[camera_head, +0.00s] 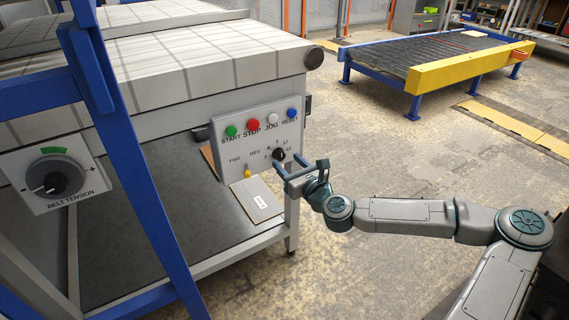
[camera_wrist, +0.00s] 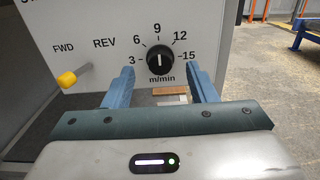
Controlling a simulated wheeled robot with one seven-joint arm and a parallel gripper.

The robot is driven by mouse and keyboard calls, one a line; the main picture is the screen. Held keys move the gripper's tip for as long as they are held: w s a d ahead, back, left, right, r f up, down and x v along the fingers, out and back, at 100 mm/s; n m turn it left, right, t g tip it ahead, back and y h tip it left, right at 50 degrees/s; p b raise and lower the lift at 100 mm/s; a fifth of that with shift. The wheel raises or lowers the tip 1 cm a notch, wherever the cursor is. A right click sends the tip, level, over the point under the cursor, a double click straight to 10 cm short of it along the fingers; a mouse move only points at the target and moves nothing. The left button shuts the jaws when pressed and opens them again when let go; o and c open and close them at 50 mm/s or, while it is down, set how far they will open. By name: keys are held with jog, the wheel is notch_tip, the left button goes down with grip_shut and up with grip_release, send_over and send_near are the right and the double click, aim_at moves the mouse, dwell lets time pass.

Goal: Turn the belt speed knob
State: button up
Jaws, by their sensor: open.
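The belt speed knob (camera_wrist: 160,60) is a round black dial on the grey control panel (camera_head: 222,160), with marks from 3 to 15 and "m/min" below it. Its white pointer line stands upright, towards the 9. The knob also shows in the head view (camera_head: 278,154). My gripper (camera_wrist: 160,88) is open, with one blue finger low on each side of the knob in the wrist view. In the head view my gripper (camera_head: 300,170) is just right of the knob. I cannot tell whether the fingers reach around it; no contact shows.
A yellow-tipped FWD/REV lever (camera_wrist: 68,79) sticks out left of the knob. Green, red (camera_head: 253,125), white and blue buttons line the panel's top. A belt tension dial (camera_head: 54,181) and a blue post (camera_head: 130,170) stand at left. Open floor lies behind my arm.

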aim_at(280, 155)
jog(key=shift+x, duration=1.45)
jog(key=shift+c, duration=0.3)
jog(key=c, duration=0.9)
